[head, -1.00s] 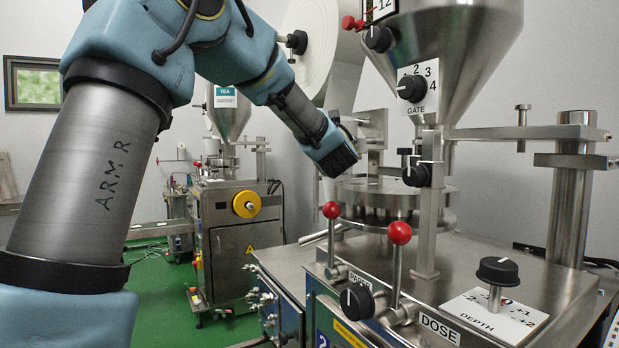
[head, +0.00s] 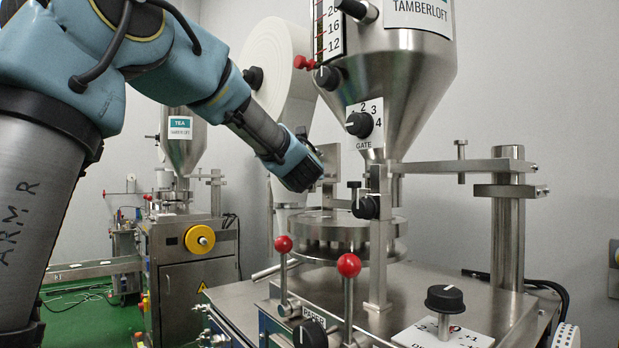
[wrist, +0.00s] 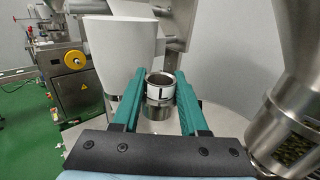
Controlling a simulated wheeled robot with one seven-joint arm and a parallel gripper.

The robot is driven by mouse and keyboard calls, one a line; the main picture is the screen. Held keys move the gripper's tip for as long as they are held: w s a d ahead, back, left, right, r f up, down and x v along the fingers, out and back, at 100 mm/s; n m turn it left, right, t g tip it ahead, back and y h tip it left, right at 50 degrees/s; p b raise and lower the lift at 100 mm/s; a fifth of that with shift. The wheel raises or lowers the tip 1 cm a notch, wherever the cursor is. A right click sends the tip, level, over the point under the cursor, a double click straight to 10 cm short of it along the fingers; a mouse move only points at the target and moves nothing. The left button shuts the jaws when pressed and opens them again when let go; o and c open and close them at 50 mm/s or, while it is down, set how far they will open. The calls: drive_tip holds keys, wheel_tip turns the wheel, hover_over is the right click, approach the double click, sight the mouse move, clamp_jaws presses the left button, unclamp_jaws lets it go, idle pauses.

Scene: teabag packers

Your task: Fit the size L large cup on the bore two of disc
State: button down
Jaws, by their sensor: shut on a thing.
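My gripper (wrist: 158,101) is shut on the large cup (wrist: 159,94), a short metal cup with a white band marked L, held upright between the green fingers in the wrist view. In the head view my gripper (head: 313,180) hangs just above and at the left of the disc (head: 335,226); the cup is hidden there. The disc is a flat steel turntable under the hopper, seen edge-on. In the wrist view the disc's top (wrist: 226,120) shows as a pale surface beyond the fingers. The bores cannot be made out in either view.
The hopper (head: 390,88) with its GATE knob (head: 360,125) stands above the disc, a steel post (head: 378,250) in front of it. Red-knobbed levers (head: 349,266) rise at the front. A paper roll (head: 280,80) is behind. A second machine (head: 190,255) stands at the left.

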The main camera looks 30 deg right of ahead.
drive_tip(key=shift+f+b, duration=2.95)
drive_tip(key=shift+b, duration=0.35)
drive_tip(key=shift+b, duration=1.25)
drive_tip(key=shift+f+b, duration=0.95)
drive_tip(key=shift+b, duration=0.25)
drive_tip(key=shift+r, duration=0.15)
drive_tip(key=shift+r, duration=0.35)
drive_tip(key=shift+b, duration=0.7)
idle(1.0)
